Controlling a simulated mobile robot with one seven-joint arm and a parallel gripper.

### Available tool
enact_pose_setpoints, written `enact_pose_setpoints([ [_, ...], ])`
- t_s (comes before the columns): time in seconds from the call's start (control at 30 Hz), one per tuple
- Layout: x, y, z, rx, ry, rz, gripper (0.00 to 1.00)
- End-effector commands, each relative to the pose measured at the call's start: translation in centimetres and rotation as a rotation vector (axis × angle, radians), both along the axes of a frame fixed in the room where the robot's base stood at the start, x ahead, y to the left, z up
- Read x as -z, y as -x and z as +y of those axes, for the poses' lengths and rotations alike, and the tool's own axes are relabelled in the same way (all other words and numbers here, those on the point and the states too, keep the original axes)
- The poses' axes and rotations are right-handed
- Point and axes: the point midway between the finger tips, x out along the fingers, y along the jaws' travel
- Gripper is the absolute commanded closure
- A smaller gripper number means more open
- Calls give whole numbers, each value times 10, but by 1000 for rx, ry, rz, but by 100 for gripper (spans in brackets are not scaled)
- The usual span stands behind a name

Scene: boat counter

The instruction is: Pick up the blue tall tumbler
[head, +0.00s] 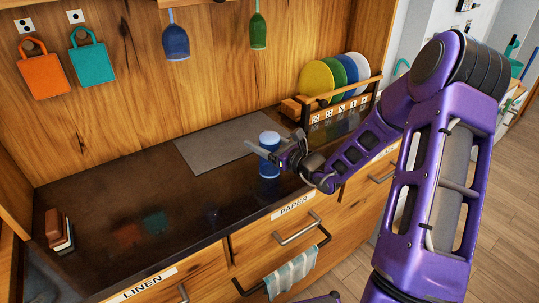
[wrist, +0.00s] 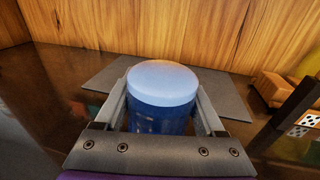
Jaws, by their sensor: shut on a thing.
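The blue tall tumbler (head: 270,170) stands upright at the front edge of the dark counter in the head view. It has a paler blue top. In the wrist view the tumbler (wrist: 162,85) sits between the two fingers, its pale top facing the camera. My gripper (head: 268,153) reaches in from the right and is shut on the tumbler, with a finger on each side. The tumbler's base is close to the counter; I cannot tell whether it touches.
A grey mat (head: 215,150) lies behind the tumbler. A wooden rack with colored plates (head: 317,80) stands at the back right. Small blocks (head: 58,232) lie at the far left. The counter's left middle is clear.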

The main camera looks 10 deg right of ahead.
Motion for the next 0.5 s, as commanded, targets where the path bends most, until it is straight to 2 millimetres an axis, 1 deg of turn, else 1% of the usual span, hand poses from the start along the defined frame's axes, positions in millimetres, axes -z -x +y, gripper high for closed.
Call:
enact_pose_setpoints([
  [0.03, 0, 0, 0, 0, 0, 0, 63],
  [0.23, 0, 0, 0, 0, 0, 0, 99],
  [0.5, -2, 0, 0, 0, 0, -1, 100],
])
